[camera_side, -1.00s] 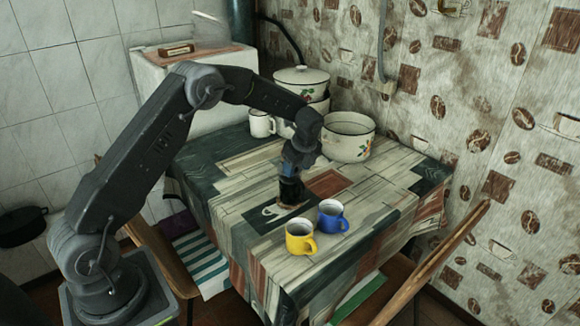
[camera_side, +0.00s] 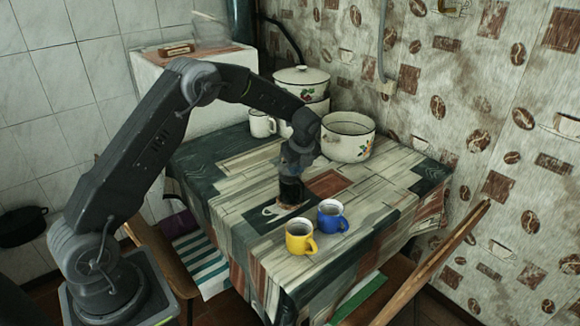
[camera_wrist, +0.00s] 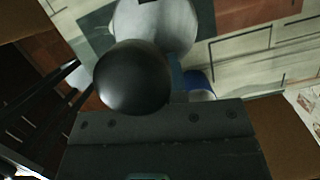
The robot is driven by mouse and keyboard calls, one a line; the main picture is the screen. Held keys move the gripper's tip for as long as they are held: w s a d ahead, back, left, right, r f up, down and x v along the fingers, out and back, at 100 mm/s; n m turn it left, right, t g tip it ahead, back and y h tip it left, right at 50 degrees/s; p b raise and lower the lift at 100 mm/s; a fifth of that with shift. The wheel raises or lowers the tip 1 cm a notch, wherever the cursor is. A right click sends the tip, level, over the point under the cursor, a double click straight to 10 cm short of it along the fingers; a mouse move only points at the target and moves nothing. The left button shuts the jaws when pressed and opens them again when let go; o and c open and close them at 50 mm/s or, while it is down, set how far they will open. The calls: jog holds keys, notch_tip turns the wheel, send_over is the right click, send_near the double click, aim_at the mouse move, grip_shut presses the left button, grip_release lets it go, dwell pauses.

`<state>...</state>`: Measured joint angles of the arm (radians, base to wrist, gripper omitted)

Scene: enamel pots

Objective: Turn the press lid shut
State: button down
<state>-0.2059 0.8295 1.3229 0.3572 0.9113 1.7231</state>
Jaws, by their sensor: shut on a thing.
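The press (camera_side: 291,194) is a small dark upright shape on the table's near part in the side view, just below my gripper (camera_side: 291,176). In the wrist view a glossy black ball knob (camera_wrist: 130,77) stands above the round pale grey press lid (camera_wrist: 155,22). My gripper's dark plate (camera_wrist: 165,140) lies close by the knob. My gripper is shut on the press lid. The fingertips and their contact are hidden in the wrist view and too small to make out in the side view.
A yellow mug (camera_side: 299,238) and a blue mug (camera_side: 333,216) stand close in front of and right of the press. A white enamel pot (camera_side: 347,140), a lidded pot (camera_side: 302,77) and a white mug (camera_side: 262,124) stand at the back. The table's left is clear.

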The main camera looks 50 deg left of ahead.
jog(key=shift+s+f+m, duration=0.1)
jog(key=shift+s+m, duration=0.2)
jog(key=shift+m, duration=0.6)
jog(key=shift+s+a, duration=0.1)
jog(key=shift+s+a+m+t+h, duration=0.1)
jog(key=shift+s+m+t+h, duration=0.15)
jog(key=shift+m, duration=0.5)
jog(key=shift+s+a+m+t+h, duration=0.15)
jog(key=shift+m+t, duration=0.2)
jog(key=shift+m, duration=0.4)
jog(key=shift+d, duration=0.1)
jog(key=shift+s+a+m+t, duration=0.15)
jog(key=shift+s+a+m, duration=0.05)
jog(key=shift+m, duration=0.55)
jog(key=shift+s+a+m+t, duration=0.15)
jog(key=shift+m, duration=0.6)
